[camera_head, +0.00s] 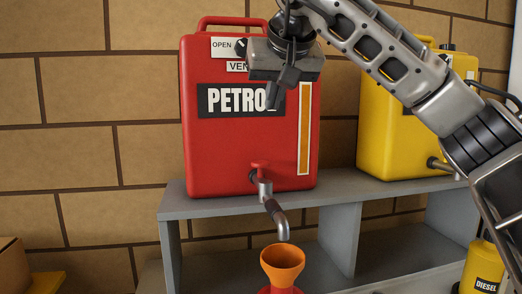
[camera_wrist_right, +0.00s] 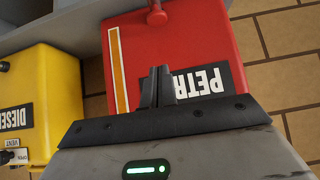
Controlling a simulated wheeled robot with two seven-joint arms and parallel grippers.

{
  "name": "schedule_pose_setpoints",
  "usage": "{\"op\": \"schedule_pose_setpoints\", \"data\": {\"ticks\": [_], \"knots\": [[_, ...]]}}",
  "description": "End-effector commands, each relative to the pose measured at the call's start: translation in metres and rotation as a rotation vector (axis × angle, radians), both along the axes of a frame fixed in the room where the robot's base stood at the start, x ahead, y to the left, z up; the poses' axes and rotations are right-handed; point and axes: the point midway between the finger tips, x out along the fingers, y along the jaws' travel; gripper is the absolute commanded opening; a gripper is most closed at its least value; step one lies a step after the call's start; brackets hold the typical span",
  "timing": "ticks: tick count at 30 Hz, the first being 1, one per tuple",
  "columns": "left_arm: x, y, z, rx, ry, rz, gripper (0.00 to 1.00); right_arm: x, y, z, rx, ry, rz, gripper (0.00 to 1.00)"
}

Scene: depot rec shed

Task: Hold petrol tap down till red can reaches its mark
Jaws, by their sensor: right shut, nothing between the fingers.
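The red petrol container (camera_head: 225,155) stands on a grey shelf, with a PETROL label, an orange level strip and a vent knob marked OPEN at its top. Its tap (camera_head: 262,180) has a red top and a metal spout (camera_head: 278,222) pointing down. The red can (camera_head: 278,289) with an orange funnel (camera_head: 283,262) sits below the spout, mostly cut off by the frame's bottom edge. My right gripper (camera_head: 274,98) is shut and empty in front of the container's upper part, above the tap. In the right wrist view its fingers (camera_wrist_right: 157,85) are together before the label. My left gripper is not in view.
A yellow diesel container (camera_head: 381,135) stands to the right on the same shelf (camera_head: 230,207), behind my right arm. A smaller yellow diesel can (camera_head: 485,265) is at the lower right. A cardboard box (camera_head: 10,265) is at the lower left. A brick wall stands behind.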

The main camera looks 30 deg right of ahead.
Motion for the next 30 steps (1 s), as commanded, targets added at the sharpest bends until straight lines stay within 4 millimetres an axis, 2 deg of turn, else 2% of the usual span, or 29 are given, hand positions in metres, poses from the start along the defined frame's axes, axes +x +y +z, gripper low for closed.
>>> {"op": "schedule_pose_setpoints", "data": {"ticks": [9,14,27,30], "knots": [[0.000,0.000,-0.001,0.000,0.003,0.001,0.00,0.000,0.000,0.000,-0.001,0.000,0.001,0.00],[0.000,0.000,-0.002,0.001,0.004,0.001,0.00,0.009,-0.002,-0.010,0.001,0.004,0.000,0.00],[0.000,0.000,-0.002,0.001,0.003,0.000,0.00,0.070,-0.017,-0.073,0.002,0.004,-0.001,0.00],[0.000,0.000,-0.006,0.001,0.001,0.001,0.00,0.069,-0.017,-0.091,-0.002,0.002,0.002,0.00]]}}
